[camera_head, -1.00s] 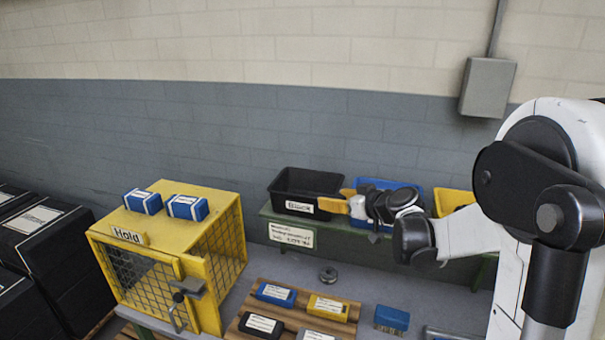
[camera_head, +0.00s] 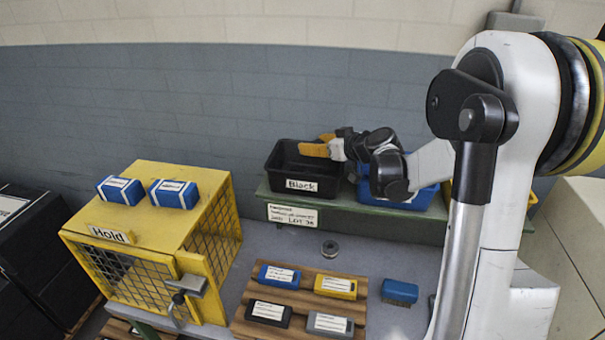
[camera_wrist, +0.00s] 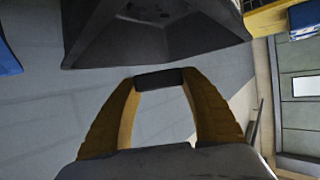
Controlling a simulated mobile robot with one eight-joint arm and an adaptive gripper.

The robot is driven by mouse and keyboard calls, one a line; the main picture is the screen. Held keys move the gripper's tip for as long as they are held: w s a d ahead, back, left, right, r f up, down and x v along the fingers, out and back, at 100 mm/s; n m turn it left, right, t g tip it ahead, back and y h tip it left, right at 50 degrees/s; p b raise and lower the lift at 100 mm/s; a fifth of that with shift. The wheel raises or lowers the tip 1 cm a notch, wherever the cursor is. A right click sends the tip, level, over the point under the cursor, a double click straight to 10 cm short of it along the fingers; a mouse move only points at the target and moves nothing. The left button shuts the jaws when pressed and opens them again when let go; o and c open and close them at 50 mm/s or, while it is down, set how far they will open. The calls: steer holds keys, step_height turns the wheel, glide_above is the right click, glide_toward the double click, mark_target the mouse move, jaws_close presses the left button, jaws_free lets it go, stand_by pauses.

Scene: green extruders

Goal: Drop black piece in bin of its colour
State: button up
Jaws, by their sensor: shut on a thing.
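My gripper (camera_head: 318,149) has orange fingers and is above the right part of the black bin's opening in the head view. In the wrist view its fingers (camera_wrist: 160,80) are shut on a small black piece (camera_wrist: 160,77), held across the fingertips. In the head view the held piece cannot be made out. The black bin (camera_head: 312,186), labelled "Black", stands on a green shelf at the wall. Its dark wall and inside fill the top of the wrist view (camera_wrist: 95,40). The held piece appears just below the bin's edge there; its height over the bin is unclear.
A blue bin (camera_head: 412,205) stands right of the black one, partly behind my arm. A yellow cage (camera_head: 150,225) marked "Hold" carries two blue pieces. A wooden rack (camera_head: 305,302) holds several coloured pieces, one black (camera_head: 268,313). A blue brush-like thing (camera_head: 400,291) lies beside it.

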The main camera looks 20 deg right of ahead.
step_height(320, 180, down, 2)
steer(key=shift+f+b, duration=0.25)
steer(key=shift+b, duration=0.3)
steer(key=o, duration=1.2)
steer(key=shift+w, duration=0.1)
steer(key=shift+r, duration=0.1)
steer(key=v, duration=1.2)
